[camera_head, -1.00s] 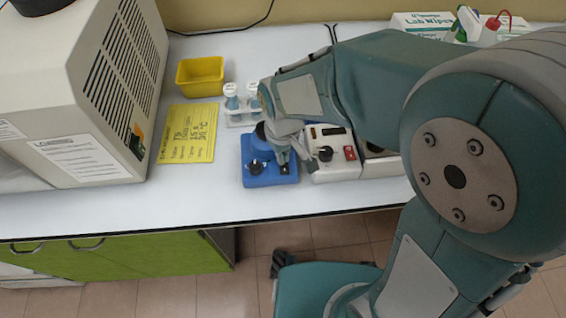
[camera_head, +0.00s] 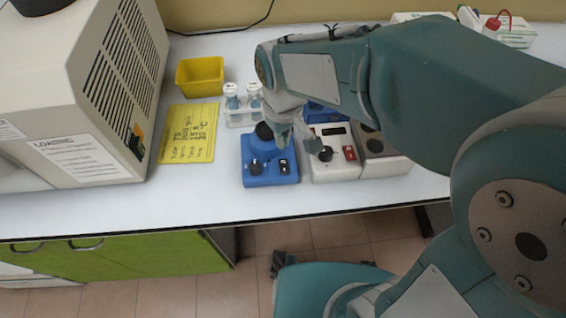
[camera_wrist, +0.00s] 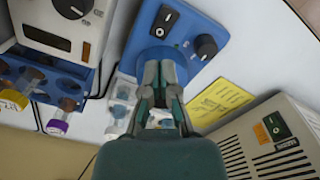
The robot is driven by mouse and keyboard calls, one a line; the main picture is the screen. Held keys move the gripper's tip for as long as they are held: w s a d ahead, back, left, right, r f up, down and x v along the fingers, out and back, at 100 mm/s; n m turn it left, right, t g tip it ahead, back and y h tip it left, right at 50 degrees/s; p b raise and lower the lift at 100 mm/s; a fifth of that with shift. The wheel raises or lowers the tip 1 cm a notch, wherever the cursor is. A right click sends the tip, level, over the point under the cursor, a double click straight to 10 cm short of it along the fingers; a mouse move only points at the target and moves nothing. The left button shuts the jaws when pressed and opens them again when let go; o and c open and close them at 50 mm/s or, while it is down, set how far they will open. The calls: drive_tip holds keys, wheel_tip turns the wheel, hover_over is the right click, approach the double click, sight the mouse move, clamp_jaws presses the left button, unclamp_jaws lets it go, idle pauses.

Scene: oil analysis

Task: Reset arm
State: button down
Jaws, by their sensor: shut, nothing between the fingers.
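The fingers are shut with nothing held. I cannot tell from these views exactly how far the fingertips are from the devices. The blue device has a black knob and a black switch on its front.
A white tube rack (camera_head: 238,119) with tubes, a yellow bin (camera_head: 200,76) and a yellow note (camera_head: 189,134) stand to the left. A large beige machine (camera_head: 70,90) fills the far left. The front strip of the bench (camera_head: 200,205) is clear.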

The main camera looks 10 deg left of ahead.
drive_tip(key=shift+r, duration=0.2)
idle(0.4)
drive_tip(key=shift+d+r, duration=0.15)
drive_tip(key=shift+d, duration=0.1)
drive_tip(key=s+d+r+m+t, duration=0.2)
drive_tip(key=s+d+r+m, duration=0.2)
drive_tip(key=d, duration=0.6)
drive_tip(key=s+d+r+m+t, duration=0.3)
drive_tip(key=s+d+r+m, duration=0.1)
drive_tip(key=d, duration=0.6)
drive_tip(key=shift+s+r+m+t, duration=0.2)
drive_tip(key=shift+r+m+t, duration=0.1)
drive_tip(key=shift+r, duration=0.25)
